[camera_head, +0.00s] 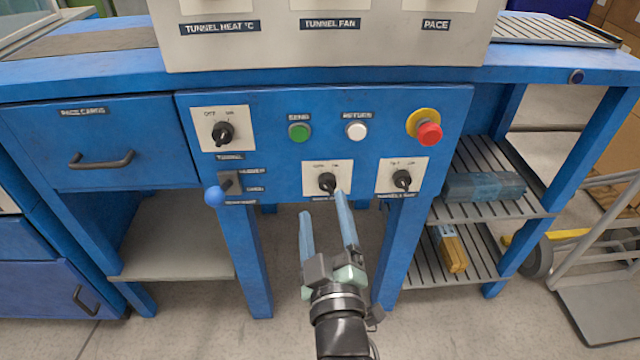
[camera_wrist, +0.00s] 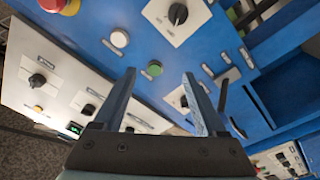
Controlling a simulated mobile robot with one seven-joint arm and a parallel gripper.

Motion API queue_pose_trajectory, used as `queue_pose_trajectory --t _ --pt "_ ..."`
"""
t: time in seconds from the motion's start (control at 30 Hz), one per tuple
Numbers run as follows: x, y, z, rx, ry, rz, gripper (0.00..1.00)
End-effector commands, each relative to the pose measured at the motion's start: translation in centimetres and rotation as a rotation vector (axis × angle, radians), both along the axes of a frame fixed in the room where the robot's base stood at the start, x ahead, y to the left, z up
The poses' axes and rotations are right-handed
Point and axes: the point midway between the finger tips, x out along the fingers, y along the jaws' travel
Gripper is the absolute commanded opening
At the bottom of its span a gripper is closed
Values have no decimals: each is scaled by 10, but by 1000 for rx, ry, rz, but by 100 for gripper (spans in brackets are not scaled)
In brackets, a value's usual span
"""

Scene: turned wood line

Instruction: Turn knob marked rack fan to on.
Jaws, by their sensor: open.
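Three black knobs on white plates marked off and on sit on the blue panel. In the head view, the middle knob (camera_head: 327,182) has a label partly hidden by my gripper, so I cannot read "rack fan" on it. The right knob (camera_head: 402,180) has a label too small to read surely. The upper left knob (camera_head: 223,134) is labelled with a word starting "tunnel". My gripper (camera_head: 323,205) is open and empty, its tips just below the middle knob in the picture. In the wrist view, the middle knob (camera_wrist: 178,13) is outside the fingers (camera_wrist: 159,75).
A green button (camera_head: 299,132), white button (camera_head: 357,131) and red stop button (camera_head: 430,134) sit above. A blue-ball lever (camera_head: 215,196) is at left. The grey console (camera_head: 320,52) stands above the panel. Slatted shelves (camera_head: 485,170) are at right. The floor in front is clear.

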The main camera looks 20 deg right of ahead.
Motion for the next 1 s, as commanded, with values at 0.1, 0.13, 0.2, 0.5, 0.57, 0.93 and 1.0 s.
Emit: queue_pose_trajectory --t 0.1,0.13,0.2,0.5,0.57,0.93,1.0 --pt "-15 -10 -48 -24 77 -44 74" --pt "-16 -11 -53 -27 85 -48 74" --pt "-16 -13 -59 -35 97 -54 74" --pt "23 -25 -56 -41 98 -54 74" --pt "33 -28 -56 -42 98 -54 74" --pt "83 -39 -56 -40 98 -49 74" --pt "91 -42 -59 -40 97 -49 74"
